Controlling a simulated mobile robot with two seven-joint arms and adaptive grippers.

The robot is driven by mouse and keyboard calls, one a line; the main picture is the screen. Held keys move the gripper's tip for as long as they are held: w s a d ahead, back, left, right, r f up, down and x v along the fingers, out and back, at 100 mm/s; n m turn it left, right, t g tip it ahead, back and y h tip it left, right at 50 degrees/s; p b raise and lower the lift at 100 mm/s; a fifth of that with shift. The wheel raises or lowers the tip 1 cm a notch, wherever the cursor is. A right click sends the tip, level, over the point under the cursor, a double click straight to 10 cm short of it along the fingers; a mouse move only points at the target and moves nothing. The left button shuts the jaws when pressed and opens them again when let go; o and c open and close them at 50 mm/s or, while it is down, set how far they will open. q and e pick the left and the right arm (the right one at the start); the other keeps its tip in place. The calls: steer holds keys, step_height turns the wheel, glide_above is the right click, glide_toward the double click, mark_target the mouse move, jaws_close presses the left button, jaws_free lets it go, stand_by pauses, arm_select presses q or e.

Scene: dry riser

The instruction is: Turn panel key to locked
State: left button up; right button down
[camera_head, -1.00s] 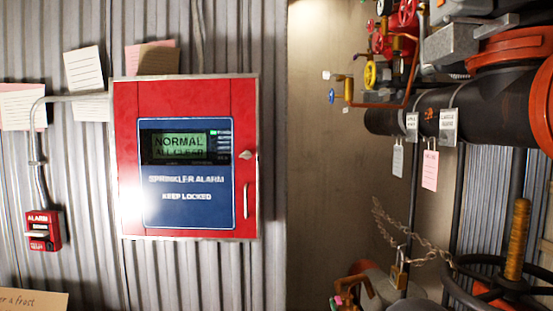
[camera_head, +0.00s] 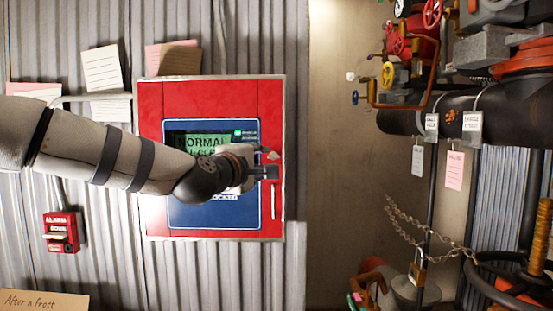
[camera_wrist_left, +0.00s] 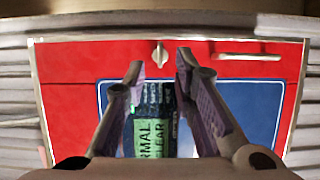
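The red alarm panel (camera_head: 153,180) hangs on the corrugated wall, with a blue plate and a green display on its door. The small silver panel key (camera_head: 272,155) sits at the door's right side, its wings about crosswise to the vertical door handle (camera_head: 273,200). In the left wrist view the key (camera_wrist_left: 160,53) shows just beyond and between the fingertips, with no visible contact. My left gripper (camera_head: 270,172) is in front of the panel by the key. In the wrist view its fingers (camera_wrist_left: 159,70) are apart and empty. My left arm hides part of the display and lettering. My right gripper is not in view.
A red alarm box (camera_head: 63,232) and paper notes (camera_head: 103,82) are on the wall at left. Dark pipes (camera_head: 400,121), valves, hanging tags and a chain with a padlock (camera_head: 417,268) are at right. The bare wall strip (camera_head: 340,200) beside the panel is clear.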

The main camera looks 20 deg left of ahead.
mark_target(271, 156)
arm_select(q)
steer(key=w, duration=0.5)
steer(key=shift+d, duration=0.35)
jaws_close()
